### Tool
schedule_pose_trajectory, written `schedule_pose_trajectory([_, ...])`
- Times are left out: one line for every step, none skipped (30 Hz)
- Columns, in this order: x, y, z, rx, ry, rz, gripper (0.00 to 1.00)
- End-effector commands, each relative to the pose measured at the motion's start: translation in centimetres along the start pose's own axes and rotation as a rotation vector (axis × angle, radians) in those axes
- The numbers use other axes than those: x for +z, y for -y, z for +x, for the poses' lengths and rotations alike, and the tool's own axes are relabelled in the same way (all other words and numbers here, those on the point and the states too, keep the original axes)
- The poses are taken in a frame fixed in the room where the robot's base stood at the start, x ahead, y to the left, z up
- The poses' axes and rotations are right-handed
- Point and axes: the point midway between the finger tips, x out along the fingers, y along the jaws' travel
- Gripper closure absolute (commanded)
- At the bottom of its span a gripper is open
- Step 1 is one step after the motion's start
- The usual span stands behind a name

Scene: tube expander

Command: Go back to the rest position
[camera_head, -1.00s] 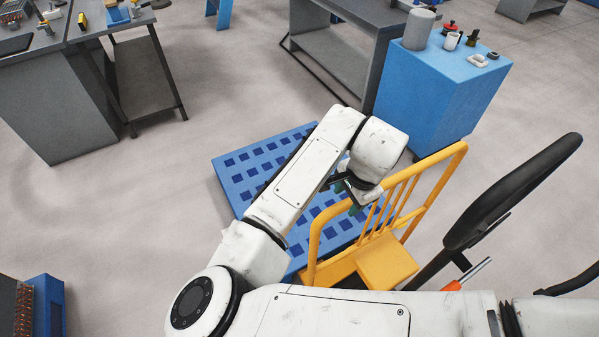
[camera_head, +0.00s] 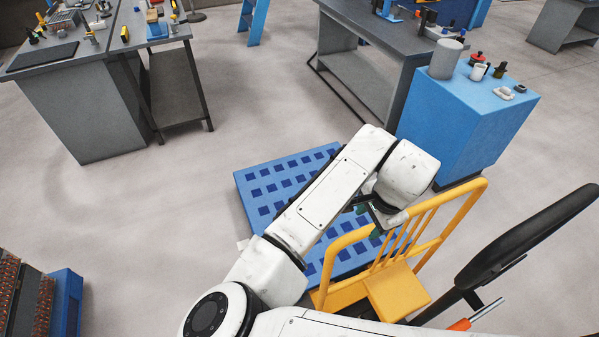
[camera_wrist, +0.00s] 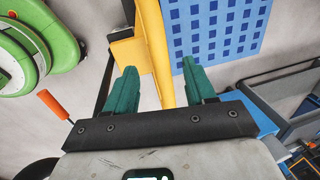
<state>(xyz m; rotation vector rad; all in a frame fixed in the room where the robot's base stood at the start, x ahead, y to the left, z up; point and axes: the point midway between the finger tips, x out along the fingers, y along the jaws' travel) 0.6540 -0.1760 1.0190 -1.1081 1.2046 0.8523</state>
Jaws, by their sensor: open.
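My gripper (camera_wrist: 160,88) is open and empty, with its two green fingers apart in the wrist view. In the head view my arm is folded, and my gripper (camera_head: 372,222) hangs above the blue pallet and beside the yellow cart rail. My wrist link partly hides the fingers there. Nothing is between the fingers except the view of the floor and the yellow frame beyond.
A blue slotted pallet (camera_head: 262,190) and a yellow cart (camera_head: 398,290) are close under my arm. A black padded part (camera_head: 530,235) is at right. A blue cabinet (camera_head: 465,120) and grey workbenches (camera_head: 95,100) stand farther off.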

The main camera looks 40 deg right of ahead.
Motion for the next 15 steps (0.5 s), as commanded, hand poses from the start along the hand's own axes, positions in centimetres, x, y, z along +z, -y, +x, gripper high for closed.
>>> schedule_pose_trajectory([0.0,0.0,0.0,0.000,0.000,0.000,0.45])
schedule_pose_trajectory([0.0,0.0,0.0,0.000,0.000,0.000,0.45])
schedule_pose_trajectory([0.0,0.0,0.0,0.000,0.000,0.000,0.45])
schedule_pose_trajectory([0.0,0.0,0.0,0.000,0.000,0.000,0.45])
schedule_pose_trajectory([0.0,0.0,0.0,0.000,0.000,0.000,0.45])
schedule_pose_trajectory([0.0,0.0,0.0,-0.001,-0.001,0.000,0.45])
schedule_pose_trajectory([-0.1,0.1,-0.1,-0.002,-0.004,-0.001,0.45])
schedule_pose_trajectory([-0.4,0.2,-0.2,-0.006,-0.010,-0.004,0.45])
schedule_pose_trajectory([-1.0,0.4,-0.4,-0.016,-0.025,-0.011,0.45])
schedule_pose_trajectory([-1.6,0.7,-0.7,-0.026,-0.042,-0.021,0.45])
schedule_pose_trajectory([-2.5,1.1,-1.1,-0.040,-0.065,-0.033,0.45])
schedule_pose_trajectory([-3.8,1.7,-1.8,-0.065,-0.102,-0.054,0.45])
schedule_pose_trajectory([-4.9,2.3,-2.4,-0.084,-0.135,-0.077,0.45])
schedule_pose_trajectory([-6.1,3.0,-3.2,-0.107,-0.170,-0.104,0.45])
schedule_pose_trajectory([-7.6,3.9,-4.3,-0.136,-0.223,-0.148,0.45])
